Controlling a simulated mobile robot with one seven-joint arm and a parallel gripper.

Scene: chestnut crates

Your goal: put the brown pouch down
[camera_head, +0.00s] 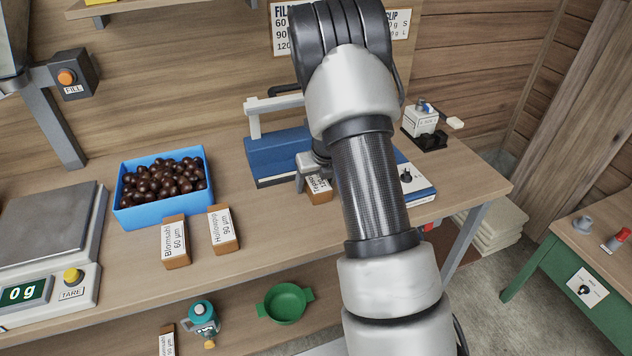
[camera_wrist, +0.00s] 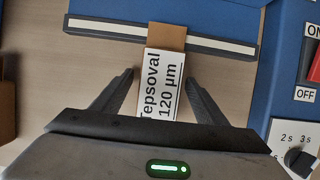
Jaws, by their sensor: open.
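A brown pouch (camera_head: 320,190) with a white label stands on the bench at the front of the blue sealer, partly hidden by my arm. In the wrist view the pouch (camera_wrist: 165,38) reads "Tepsoval 120 µm", its brown end at the sealer's pale front strip. My gripper (camera_wrist: 160,74) is open, with one finger on each side of the pouch and a visible gap on both sides. In the head view my gripper (camera_head: 309,172) is mostly hidden behind my own arm.
The blue sealer (camera_head: 272,158) and its switch panel (camera_wrist: 305,60) lie close to the gripper. Two other brown pouches (camera_head: 175,243) (camera_head: 223,230) stand left, before a blue crate (camera_head: 150,215) of chestnuts. A scale (camera_head: 45,235) is far left. Bench between is clear.

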